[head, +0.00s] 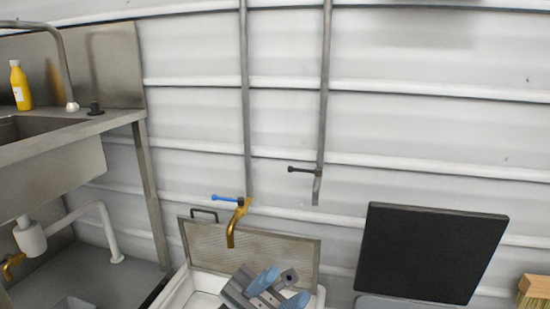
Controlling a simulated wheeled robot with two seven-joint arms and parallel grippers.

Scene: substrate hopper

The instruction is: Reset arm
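My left gripper (279,290) is at the bottom middle of the head view. Its two blue fingertips stand apart, with nothing seen between them. It is in front of or over a white open container (205,287) with a raised grey ribbed panel (285,252) behind it; I cannot tell the exact height. My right gripper is not in view.
A brass tap (234,228) with a blue lever hangs just above the gripper. A second pipe (322,110) has a dark lever. A steel sink bench (60,165) with a yellow bottle (20,86) stands left. A raised black lid (430,252) and brush (535,291) are right.

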